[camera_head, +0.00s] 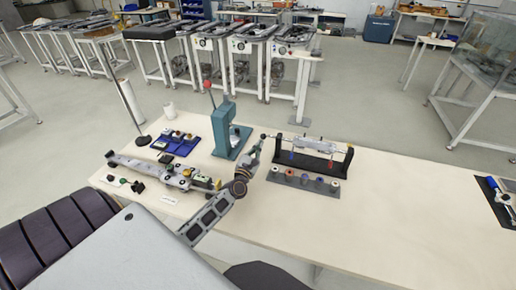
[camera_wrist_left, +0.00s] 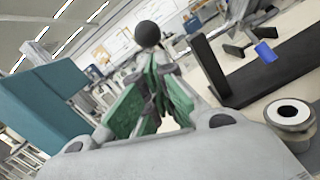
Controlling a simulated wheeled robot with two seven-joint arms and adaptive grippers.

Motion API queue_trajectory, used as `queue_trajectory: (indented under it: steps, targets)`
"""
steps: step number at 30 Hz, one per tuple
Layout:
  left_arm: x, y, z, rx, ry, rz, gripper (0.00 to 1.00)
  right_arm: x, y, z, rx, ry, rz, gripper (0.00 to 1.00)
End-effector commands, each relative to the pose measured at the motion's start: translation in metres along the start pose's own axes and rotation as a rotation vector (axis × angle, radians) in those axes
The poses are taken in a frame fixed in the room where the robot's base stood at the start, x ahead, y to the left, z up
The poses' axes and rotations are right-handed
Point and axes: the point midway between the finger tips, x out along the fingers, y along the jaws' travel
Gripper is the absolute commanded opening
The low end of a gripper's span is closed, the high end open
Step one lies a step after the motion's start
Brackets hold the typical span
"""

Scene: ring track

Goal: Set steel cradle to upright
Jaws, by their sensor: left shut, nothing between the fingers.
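The steel cradle (camera_head: 314,145) is a silver piece spanning a black two-post stand (camera_head: 322,163) on the table. A red part and a blue part hang below it, and I cannot tell its exact tilt. My left gripper (camera_head: 263,138) is at the stand's left end, between it and the teal press. In the left wrist view my green-padded fingers (camera_wrist_left: 150,88) are shut and empty. A dark round knob (camera_wrist_left: 148,34) shows just beyond their tips; I cannot tell if they touch it. The blue part (camera_wrist_left: 265,52) shows at upper right. My right gripper is out of view.
The teal press (camera_head: 228,135) with a red-knobbed lever stands left of my gripper. A grey strip (camera_head: 302,180) with several round pieces lies before the stand. A blue tray (camera_head: 176,142) and a long grey track (camera_head: 150,168) lie left. The table right of the stand is largely clear.

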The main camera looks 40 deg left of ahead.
Motion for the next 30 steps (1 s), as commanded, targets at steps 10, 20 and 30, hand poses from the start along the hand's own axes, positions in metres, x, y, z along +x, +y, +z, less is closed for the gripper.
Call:
queue_trajectory:
  steps: [10, 20, 30]
  targets:
    - [0.001, 0.001, 0.004, -0.001, 0.0, 0.0, 0.0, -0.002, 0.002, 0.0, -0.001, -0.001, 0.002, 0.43]
    - [0.002, 0.002, 0.007, 0.0, -0.001, 0.0, 0.0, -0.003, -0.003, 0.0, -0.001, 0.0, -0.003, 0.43]
    - [0.005, 0.004, 0.013, -0.001, -0.001, 0.001, 0.0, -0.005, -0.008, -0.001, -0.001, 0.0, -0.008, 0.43]
